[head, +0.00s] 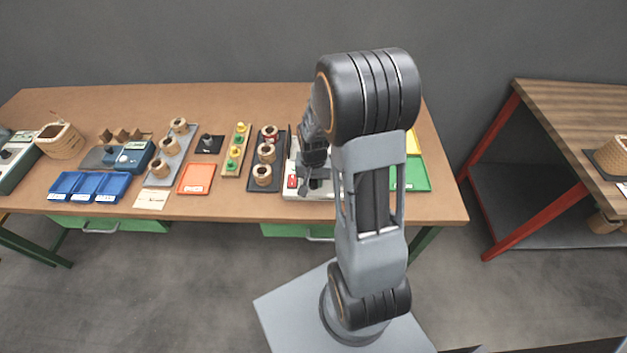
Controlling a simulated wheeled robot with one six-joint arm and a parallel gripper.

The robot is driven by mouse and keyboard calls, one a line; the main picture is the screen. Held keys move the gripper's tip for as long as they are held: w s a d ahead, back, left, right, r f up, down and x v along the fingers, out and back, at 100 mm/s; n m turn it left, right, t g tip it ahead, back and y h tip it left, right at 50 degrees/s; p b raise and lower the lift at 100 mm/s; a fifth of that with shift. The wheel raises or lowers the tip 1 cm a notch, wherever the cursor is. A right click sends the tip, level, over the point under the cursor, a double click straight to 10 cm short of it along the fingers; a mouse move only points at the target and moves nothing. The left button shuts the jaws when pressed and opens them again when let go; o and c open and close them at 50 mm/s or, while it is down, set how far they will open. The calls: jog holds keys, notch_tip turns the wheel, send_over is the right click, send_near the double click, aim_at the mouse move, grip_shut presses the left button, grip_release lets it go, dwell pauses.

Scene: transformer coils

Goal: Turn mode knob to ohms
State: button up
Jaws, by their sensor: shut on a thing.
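A pale instrument (302,193) with a red part (292,182) on its left lies near the front edge of the wooden bench, partly hidden behind my arm. My gripper (314,182) points down onto the instrument's top, just right of the red part. Its fingers are shut on a small dark knob there, which I take for the mode knob. The fingers cover most of the knob, so its pointer and any mode markings cannot be read.
Left of the instrument are a dark tray with coils (265,187), a board with yellow and green pieces (231,172), an orange tray (196,179) and blue bins (89,187). A green tray (417,175) lies to the right. A second table (570,110) stands far right.

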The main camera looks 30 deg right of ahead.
jog(key=shift+m, duration=1.2)
jog(key=o, duration=0.9)
jog(key=shift+r, duration=0.15)
notch_tip(320, 180, up, 14)
jog(key=shift+f, duration=0.2)
